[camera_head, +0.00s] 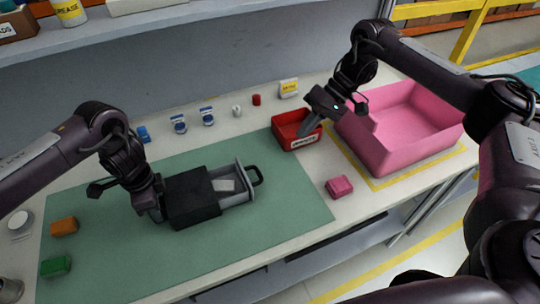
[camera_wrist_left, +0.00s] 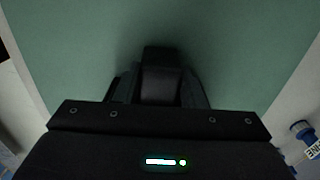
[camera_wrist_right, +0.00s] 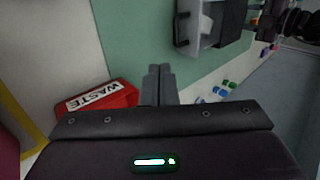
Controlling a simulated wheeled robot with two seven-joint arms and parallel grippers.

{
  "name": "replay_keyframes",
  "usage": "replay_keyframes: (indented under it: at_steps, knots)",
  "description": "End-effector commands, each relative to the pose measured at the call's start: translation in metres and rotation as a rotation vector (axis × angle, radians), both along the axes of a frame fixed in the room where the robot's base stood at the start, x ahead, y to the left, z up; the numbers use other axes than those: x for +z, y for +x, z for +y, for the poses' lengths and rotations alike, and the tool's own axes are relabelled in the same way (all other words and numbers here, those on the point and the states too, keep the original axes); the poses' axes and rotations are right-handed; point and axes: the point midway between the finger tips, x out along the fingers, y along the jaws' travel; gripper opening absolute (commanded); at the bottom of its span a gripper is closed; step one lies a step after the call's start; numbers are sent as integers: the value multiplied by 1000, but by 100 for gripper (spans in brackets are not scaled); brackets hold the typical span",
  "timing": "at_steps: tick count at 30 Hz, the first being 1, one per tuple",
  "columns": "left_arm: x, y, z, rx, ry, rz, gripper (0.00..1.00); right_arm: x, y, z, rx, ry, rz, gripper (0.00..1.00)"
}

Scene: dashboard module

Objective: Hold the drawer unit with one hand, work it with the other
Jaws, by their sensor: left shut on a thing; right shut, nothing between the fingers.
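The drawer unit has a black housing (camera_head: 190,200) lying on the green mat. Its grey drawer (camera_head: 240,194) is pulled out to the right, with a black handle (camera_head: 258,176) at its end. A small pale block (camera_head: 225,185) lies in the drawer. My left gripper (camera_head: 160,212) is shut on the housing at its left end; in the left wrist view the fingers (camera_wrist_left: 160,80) are around a dark part. My right gripper (camera_head: 304,130) is shut and empty over the red bin (camera_head: 282,130) labelled WASTE. The drawer (camera_wrist_right: 197,30) also shows in the right wrist view, apart from the fingers (camera_wrist_right: 158,75).
A large pink crate (camera_head: 385,160) stands at the right, with a pink block (camera_head: 339,187) in front. Orange (camera_head: 64,227) and green (camera_head: 56,266) blocks lie at the left. Several small items line the back, including a red one (camera_head: 256,100). The mat (camera_head: 285,205) is clear right of the drawer.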

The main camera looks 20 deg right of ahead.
Motion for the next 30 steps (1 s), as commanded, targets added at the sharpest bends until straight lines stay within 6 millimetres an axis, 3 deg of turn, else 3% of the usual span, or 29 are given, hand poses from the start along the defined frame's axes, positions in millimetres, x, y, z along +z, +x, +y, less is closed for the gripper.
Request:
replay_keyframes:
  at_steps: [8,19,24,30]
  knots:
    - [-1,-1,0,-1,2,2,0,-23,-4,15,0,-3,13,0]
    - [-1,-1,0,-1,2,3,0,-81,-5,66,1,-5,11,0]
    - [-1,-1,0,-1,2,3,0,-84,-5,90,2,-5,7,0]
    - [-1,-1,1,-1,2,3,0,-87,-5,101,-1,-5,8,0]
